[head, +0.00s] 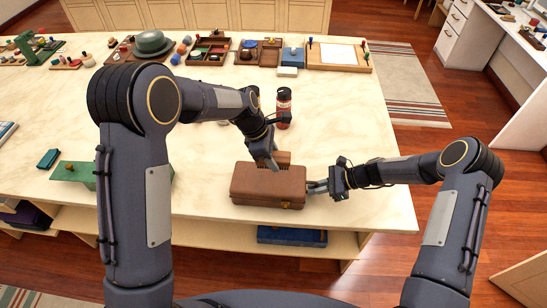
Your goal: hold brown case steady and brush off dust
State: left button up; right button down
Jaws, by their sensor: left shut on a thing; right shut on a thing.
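The brown case (268,188) lies closed near the front edge of the pale table, with a small latch on its front. My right gripper (315,187) is at the case's right end, shut on it. My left gripper (273,163) is above the back edge of the case, shut on a small brown thing (284,158) that looks like the brush. The gripper partly hides it, and I cannot tell whether it touches the case. Dust on the case is too small to make out.
A red bottle (284,108) stands behind the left gripper. A green stand (75,172) and a teal box (48,158) are at the left. Trays, a hat (152,43) and a framed board (338,55) line the back. The table right of the bottle is clear.

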jog(key=c, duration=1.4)
grip_release()
jog(key=v, duration=1.2)
jog(key=shift+r, duration=0.1)
